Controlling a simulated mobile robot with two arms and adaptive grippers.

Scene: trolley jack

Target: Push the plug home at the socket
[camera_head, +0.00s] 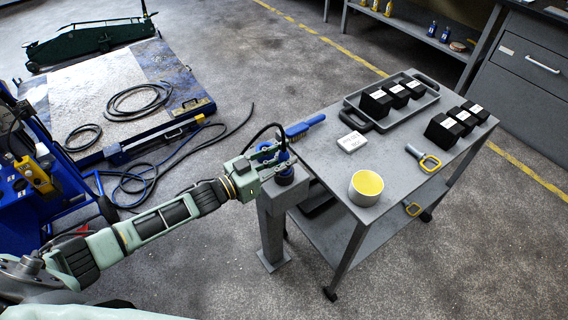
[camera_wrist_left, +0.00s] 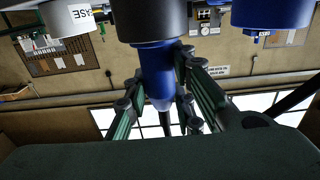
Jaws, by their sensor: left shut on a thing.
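The blue plug (camera_head: 282,156) is upright above the grey post (camera_head: 271,225) beside the trolley. My left gripper (camera_head: 270,154) is shut on it from the left. In the left wrist view the plug's blue body (camera_wrist_left: 157,75) lies between the green fingers of the left gripper (camera_wrist_left: 160,68), and its tapered end leads to a dark cable. A black round part (camera_wrist_left: 148,18) meets the other end of the blue body. The socket is mostly hidden at the post top, and I cannot tell how deep the plug sits. My right gripper is not in view.
The grey trolley (camera_head: 320,165) stands close right of the post. Loose cables lie on the floor at left.

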